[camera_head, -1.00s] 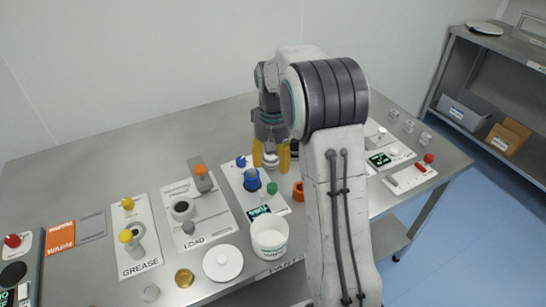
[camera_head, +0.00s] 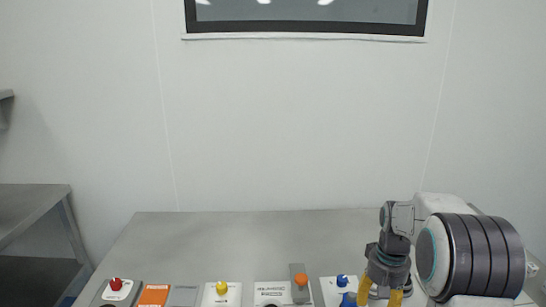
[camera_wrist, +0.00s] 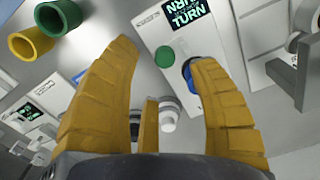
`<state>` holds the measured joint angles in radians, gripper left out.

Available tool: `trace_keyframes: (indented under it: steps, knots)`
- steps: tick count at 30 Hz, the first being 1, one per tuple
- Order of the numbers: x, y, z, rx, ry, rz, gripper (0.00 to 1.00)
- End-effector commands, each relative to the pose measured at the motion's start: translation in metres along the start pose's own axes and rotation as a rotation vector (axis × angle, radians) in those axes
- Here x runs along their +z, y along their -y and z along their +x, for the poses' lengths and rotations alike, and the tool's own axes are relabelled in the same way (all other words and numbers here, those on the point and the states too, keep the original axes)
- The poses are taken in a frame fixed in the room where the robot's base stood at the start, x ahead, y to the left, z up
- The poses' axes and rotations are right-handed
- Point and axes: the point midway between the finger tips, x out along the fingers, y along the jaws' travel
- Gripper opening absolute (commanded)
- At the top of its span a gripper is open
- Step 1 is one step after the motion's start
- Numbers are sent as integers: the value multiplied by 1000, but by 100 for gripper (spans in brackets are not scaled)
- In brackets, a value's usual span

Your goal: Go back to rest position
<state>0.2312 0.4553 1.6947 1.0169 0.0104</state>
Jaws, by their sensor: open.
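My gripper (camera_head: 381,292) hangs at the lower right of the head view, fingers pointing down over the workbench (camera_head: 225,240). Its yellow fingers are spread apart. In the wrist view my gripper (camera_wrist: 163,52) has nothing between its fingers. A white panel (camera_wrist: 215,30) with a "TURN" display, a green button (camera_wrist: 165,57) and a blue knob (camera_wrist: 191,76) shows beyond the fingertips. The knob is partly hidden by one finger. In the head view the blue parts (camera_head: 348,299) are just left of the gripper.
A red knob (camera_head: 116,284), an orange card (camera_head: 154,295), a yellow knob (camera_head: 222,288) and an orange knob (camera_head: 301,279) line the bench's near side. A grey shelf (camera_head: 30,205) stands at left. The bench's back strip is clear. The wrist view shows green (camera_wrist: 32,44) and yellow (camera_wrist: 58,16) cups.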

Motion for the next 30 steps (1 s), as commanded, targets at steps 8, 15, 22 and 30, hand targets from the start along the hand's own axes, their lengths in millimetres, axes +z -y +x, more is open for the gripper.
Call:
trace_keyframes:
  steps: [8,15,22,30]
  knots:
    - [95,3,12,1,89,-26,54]
    - [175,14,-15,3,34,-81,54]
    - [228,21,-37,-2,-74,-141,54]
    - [241,30,-69,-19,-254,-201,54]
